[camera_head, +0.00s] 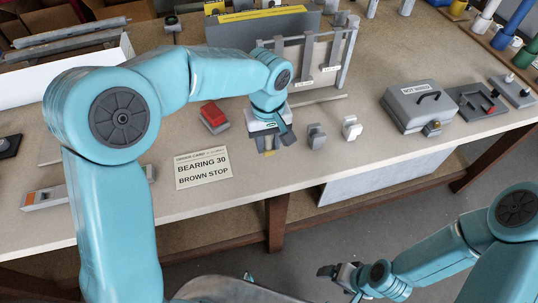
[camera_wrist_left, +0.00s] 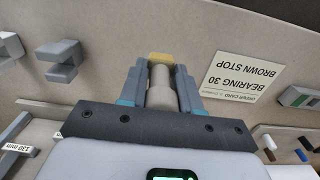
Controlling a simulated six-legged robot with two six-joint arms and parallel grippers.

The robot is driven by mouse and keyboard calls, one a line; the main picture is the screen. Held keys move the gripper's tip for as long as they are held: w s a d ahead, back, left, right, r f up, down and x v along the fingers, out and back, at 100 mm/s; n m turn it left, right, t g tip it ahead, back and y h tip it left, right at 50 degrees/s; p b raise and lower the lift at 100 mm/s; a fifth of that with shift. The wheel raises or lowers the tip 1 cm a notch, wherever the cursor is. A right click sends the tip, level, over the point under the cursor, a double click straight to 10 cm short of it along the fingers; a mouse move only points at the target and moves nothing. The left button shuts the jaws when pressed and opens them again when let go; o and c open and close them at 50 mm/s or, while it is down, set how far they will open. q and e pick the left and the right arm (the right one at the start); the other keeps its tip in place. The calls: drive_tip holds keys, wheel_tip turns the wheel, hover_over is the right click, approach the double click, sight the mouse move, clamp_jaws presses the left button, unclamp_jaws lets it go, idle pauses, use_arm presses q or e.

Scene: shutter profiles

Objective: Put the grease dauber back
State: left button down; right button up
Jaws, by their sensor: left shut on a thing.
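My left gripper (camera_head: 269,141) is above the bench near its front edge, right of the order card. It is shut on a short grey-beige cylinder with a yellow-tan end, which I take to be the grease dauber (camera_wrist_left: 161,84). In the left wrist view the dauber lies between the two fingers of the left gripper (camera_wrist_left: 160,76), its tan end past the fingertips. Its lower part is partly hidden by the gripper in the head view. My right gripper (camera_head: 335,271) is low in front of the bench, small and dark; its opening is unclear.
The order card (camera_head: 204,169) reads BEARING 30, BROWN STOP. A red-topped block (camera_head: 213,117) is behind it. Grey (camera_head: 316,136) and white (camera_head: 351,128) brackets stand to the right, then a grey case (camera_head: 417,107). An upright rack (camera_head: 316,60) stands behind the gripper.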

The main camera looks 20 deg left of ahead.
use_arm(q)
drive_tip(key=shift+d+f, duration=0.1)
drive_tip(key=shift+f, duration=3)
drive_tip(key=shift+f, duration=0.2)
drive_tip(key=c, duration=0.8)
unclamp_jaws()
drive_tip(key=shift+r, duration=0.15)
wheel_tip(320, 180, up, 12)
drive_tip(key=shift+r, duration=0.1)
drive_tip(key=shift+s, duration=0.1)
